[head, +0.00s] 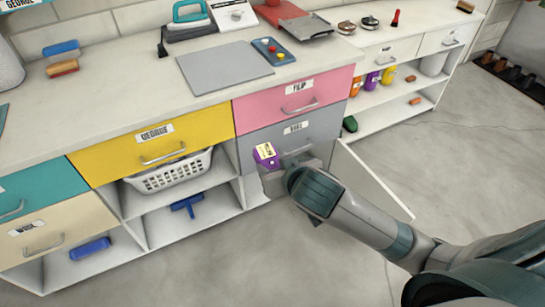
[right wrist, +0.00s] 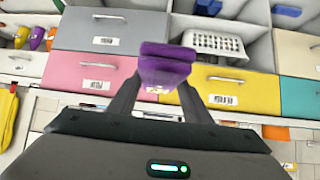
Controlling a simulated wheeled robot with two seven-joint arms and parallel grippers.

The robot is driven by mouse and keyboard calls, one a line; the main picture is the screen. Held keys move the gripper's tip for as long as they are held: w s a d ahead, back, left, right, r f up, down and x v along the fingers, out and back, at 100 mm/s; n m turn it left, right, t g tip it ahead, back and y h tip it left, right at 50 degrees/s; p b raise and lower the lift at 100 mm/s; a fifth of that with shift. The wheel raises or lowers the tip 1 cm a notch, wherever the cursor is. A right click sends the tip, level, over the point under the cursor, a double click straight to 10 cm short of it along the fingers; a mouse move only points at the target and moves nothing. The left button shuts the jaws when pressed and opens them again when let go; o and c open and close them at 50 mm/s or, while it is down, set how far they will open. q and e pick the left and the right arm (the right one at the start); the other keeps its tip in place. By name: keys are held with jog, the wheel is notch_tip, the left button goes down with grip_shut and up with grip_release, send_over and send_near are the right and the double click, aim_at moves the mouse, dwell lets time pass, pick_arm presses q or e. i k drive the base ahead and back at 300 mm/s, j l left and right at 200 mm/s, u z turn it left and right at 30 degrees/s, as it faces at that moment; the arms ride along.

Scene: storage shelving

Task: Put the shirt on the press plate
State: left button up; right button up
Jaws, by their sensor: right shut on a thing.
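A small purple folded bundle with a pale label, which looks like the shirt (head: 265,158), is held in front of the grey drawer. It also shows in the right wrist view (right wrist: 166,68), between the two fingers. My right gripper (head: 278,172) is shut on it; the fingers also show in the right wrist view (right wrist: 155,92). A flat grey plate, which looks like the press plate (head: 222,67), lies bare on the countertop, above and left of the gripper. My left gripper is not in view.
A blue panel with buttons (head: 272,51) sits right of the plate, and a teal iron (head: 190,14) stands behind it. Pink (head: 290,100), yellow (head: 150,151) and grey (head: 280,136) drawers face me. A white basket (head: 170,172) sits below the yellow drawer. A white panel (head: 370,180) juts out low on the right.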

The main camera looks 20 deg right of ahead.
aim_at(307, 25)
jog(key=i+l+u, duration=0.1)
jog(key=l, duration=0.25)
jog(key=i+l+u, duration=0.1)
jog(key=l, duration=0.3)
jog(key=i+l, duration=0.15)
jog(key=l, duration=0.25)
jog(key=u, duration=0.05)
